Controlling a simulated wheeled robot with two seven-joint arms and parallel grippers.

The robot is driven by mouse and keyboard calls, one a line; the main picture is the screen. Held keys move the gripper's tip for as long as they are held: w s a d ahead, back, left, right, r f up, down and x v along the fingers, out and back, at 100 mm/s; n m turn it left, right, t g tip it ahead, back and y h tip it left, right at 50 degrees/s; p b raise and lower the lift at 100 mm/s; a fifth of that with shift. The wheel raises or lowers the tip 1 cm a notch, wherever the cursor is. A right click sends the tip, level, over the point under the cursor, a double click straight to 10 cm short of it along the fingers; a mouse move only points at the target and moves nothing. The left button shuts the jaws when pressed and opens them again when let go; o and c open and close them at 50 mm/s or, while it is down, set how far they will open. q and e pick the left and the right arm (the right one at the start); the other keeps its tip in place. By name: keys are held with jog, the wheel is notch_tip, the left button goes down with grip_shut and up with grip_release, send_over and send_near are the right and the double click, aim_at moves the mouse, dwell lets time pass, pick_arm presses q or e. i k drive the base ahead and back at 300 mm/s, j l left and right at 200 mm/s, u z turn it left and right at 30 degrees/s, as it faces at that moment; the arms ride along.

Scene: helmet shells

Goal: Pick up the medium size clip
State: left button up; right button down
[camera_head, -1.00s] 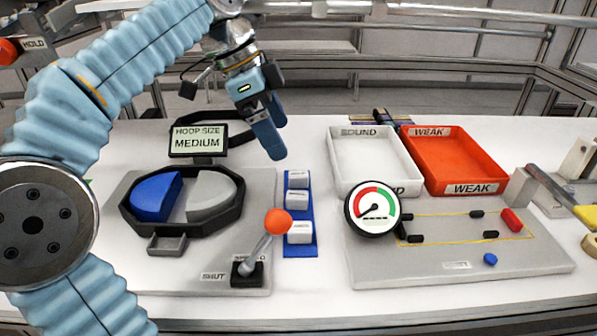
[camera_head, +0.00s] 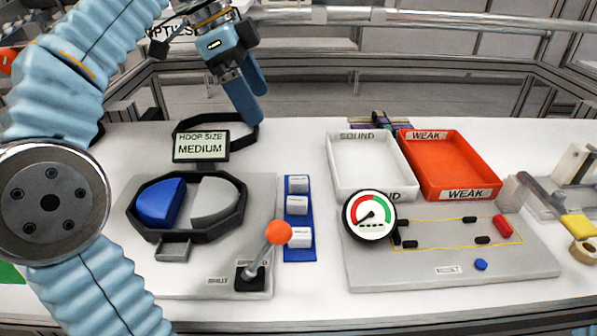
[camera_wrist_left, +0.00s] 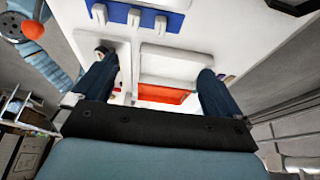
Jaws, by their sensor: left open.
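Three white clips (camera_head: 298,205) sit in a row on a blue strip (camera_head: 301,253); their labels are too small to read. The middle clip (camera_head: 299,204) lies between the other two. In the left wrist view the clips (camera_wrist_left: 133,17) show at the top edge, beyond the fingers. A sign (camera_head: 201,145) reads "HOOP SIZE MEDIUM". My left gripper (camera_head: 248,100) is open and empty, raised behind the strip and up-left of it, apart from the clips. It also shows in the left wrist view (camera_wrist_left: 155,82). My right gripper is not in view.
Left of the strip is a grey fixture (camera_head: 190,275) with a dark frame holding blue and grey halves, and an orange-knobbed lever (camera_head: 279,232). To the right are a white SOUND tray (camera_head: 341,170), a red WEAK tray (camera_head: 491,165), and a dial gauge (camera_head: 369,216) by a board.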

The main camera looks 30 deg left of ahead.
aim_at(297, 184)
jog(key=k+l, duration=0.55)
jog(key=l, duration=0.2)
jog(key=k+l, duration=0.6)
jog(key=l, duration=0.1)
